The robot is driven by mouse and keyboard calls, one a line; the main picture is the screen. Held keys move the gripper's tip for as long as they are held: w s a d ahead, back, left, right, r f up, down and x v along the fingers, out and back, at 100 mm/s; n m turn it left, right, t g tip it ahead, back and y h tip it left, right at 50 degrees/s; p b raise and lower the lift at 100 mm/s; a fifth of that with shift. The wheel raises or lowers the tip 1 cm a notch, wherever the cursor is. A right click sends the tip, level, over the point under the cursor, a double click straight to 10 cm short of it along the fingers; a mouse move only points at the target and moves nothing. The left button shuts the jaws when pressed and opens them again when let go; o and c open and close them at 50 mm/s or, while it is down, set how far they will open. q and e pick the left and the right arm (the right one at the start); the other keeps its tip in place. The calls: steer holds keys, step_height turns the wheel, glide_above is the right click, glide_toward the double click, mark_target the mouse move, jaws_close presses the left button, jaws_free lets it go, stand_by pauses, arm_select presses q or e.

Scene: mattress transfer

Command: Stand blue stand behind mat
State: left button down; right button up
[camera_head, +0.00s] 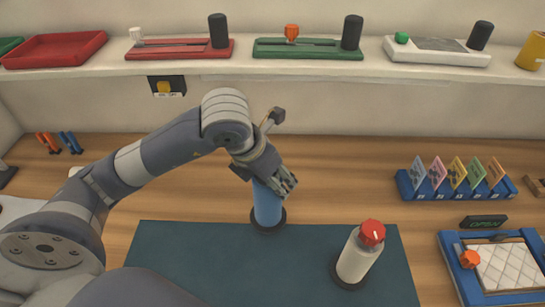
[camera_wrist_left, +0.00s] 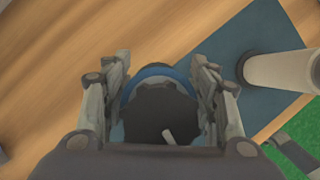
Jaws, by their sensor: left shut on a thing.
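The blue stand (camera_head: 268,203) is an upright blue cylinder on a round black base, at the back edge of the dark teal mat (camera_head: 190,255). Its base overlaps the mat's back edge in the head view; I cannot tell whether it touches down. My left gripper (camera_head: 272,182) is shut on its upper part from above. In the left wrist view, the fingers (camera_wrist_left: 160,95) flank a dark knob with a pale mark, and the blue stand's rim (camera_wrist_left: 152,70) shows behind it. The gripper hides the stand's top in the head view. My right gripper is not in view.
A white cylinder with a red knob (camera_head: 358,253) stands on the mat, right of the blue stand. A blue rack of coloured cards (camera_head: 455,188) and a blue-framed board (camera_head: 495,270) lie at the right. Wooden table behind the mat is clear. A shelf (camera_head: 240,72) holds several trays.

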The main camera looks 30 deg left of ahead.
arm_select(q)
steer(key=w+a+f+p, duration=0.4)
steer(key=w, duration=0.5)
steer(key=shift+a+p, duration=0.35)
steer(key=shift+p, duration=0.05)
steer(key=shift+f, duration=0.15)
steer(key=shift+f, duration=0.15)
steer(key=c, duration=0.7)
jaws_free()
steer(key=shift+s, duration=0.1)
steer(key=shift+o, duration=0.4)
